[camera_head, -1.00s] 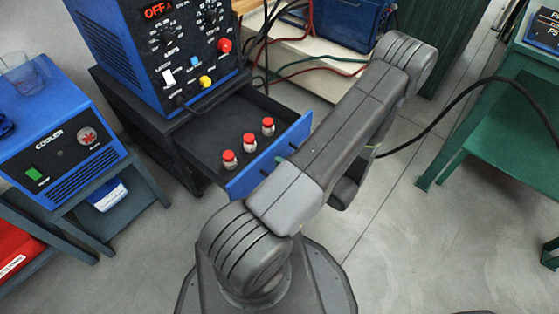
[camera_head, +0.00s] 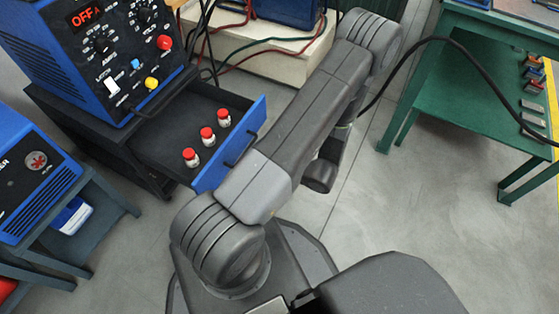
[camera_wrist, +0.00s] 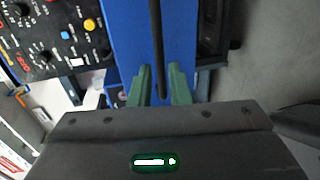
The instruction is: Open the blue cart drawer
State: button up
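The blue-fronted drawer (camera_head: 212,176) of the dark cart (camera_head: 130,164) stands pulled out in the head view. A dark bar handle (camera_head: 240,151) runs along its front. Several red-capped bottles (camera_head: 207,137) stand upright inside. In the wrist view the blue drawer front (camera_wrist: 178,38) fills the upper middle, with the black handle bar (camera_wrist: 155,45) in front of it. In the head view my arm hides the gripper.
A blue power unit (camera_head: 95,60) sits on the cart. A blue cooler (camera_head: 35,175) stands on a stand at left. A green table (camera_head: 480,90) is at right, with a black cable (camera_head: 430,45) running towards my arm. The floor (camera_head: 400,210) between is clear.

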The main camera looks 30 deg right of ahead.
aim_at(246, 153)
jog(key=p+v, duration=0.1)
jog(key=v, duration=0.7)
jog(key=shift+s, duration=0.25)
jog(key=shift+w, duration=0.1)
jog(key=shift+b+x, duration=1.3)
jog(key=shift+x, duration=5.5)
jog(key=shift+r, duration=0.15)
